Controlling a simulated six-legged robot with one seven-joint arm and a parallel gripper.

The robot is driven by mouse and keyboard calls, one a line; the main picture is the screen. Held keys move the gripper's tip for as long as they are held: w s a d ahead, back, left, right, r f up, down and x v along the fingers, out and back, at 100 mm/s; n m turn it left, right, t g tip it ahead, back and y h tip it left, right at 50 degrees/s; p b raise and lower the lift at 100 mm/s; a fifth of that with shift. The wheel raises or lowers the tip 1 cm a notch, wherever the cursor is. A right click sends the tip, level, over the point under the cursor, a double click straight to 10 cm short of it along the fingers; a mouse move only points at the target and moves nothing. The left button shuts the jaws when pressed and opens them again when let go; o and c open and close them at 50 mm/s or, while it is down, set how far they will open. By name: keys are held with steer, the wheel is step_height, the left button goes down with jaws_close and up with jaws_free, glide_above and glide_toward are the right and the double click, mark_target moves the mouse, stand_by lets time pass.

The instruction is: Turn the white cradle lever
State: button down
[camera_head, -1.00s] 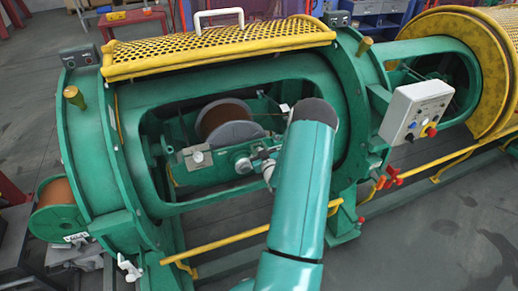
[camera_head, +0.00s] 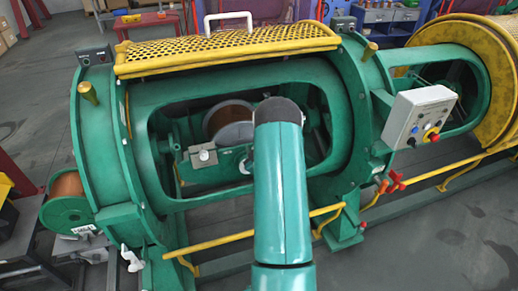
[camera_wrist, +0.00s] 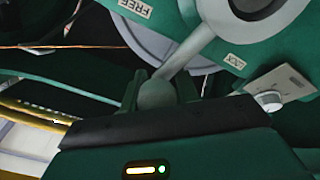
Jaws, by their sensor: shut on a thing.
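The white cradle lever (camera_wrist: 182,57) shows in the wrist view, running from a round pale hub at the upper right down to a rounded knob (camera_wrist: 157,93). My gripper (camera_wrist: 160,92) has its two green fingers on either side of that knob, shut on it. A "FREE" label (camera_wrist: 134,7) lies left of the lever, and a second label, too small to read surely, lies near the hub. In the head view my arm hides the lever and gripper; the green cradle (camera_head: 222,168) shows left of it.
A copper-coloured reel (camera_head: 230,117) sits in the cradle inside the green frame (camera_head: 150,150). A yellow mesh guard (camera_head: 225,48) with a white handle is above. A yellow rail (camera_head: 220,241) runs along the front. A grey control box (camera_head: 420,115) stands at the right.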

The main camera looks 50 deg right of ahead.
steer(key=shift+w+a+f+n, duration=0.6)
steer(key=shift+a+n, duration=0.6)
steer(key=shift+n, duration=0.5)
steer(key=shift+w+a+f+n, duration=0.4)
steer(key=shift+w+a+n, duration=0.3)
steer(key=shift+a+n, duration=0.8)
steer(key=shift+w+a+f+n, duration=0.6)
steer(key=shift+a+n, duration=0.35)
steer(key=shift+n, duration=0.95)
steer(key=c, duration=1.1)
jaws_free()
steer(key=shift+w+d, duration=0.1)
steer(key=shift+d, duration=0.05)
steer(key=shift+w+a+r, duration=0.15)
steer(key=shift+a, duration=0.1)
steer(key=v, duration=1.4)
steer(key=shift+w, duration=0.15)
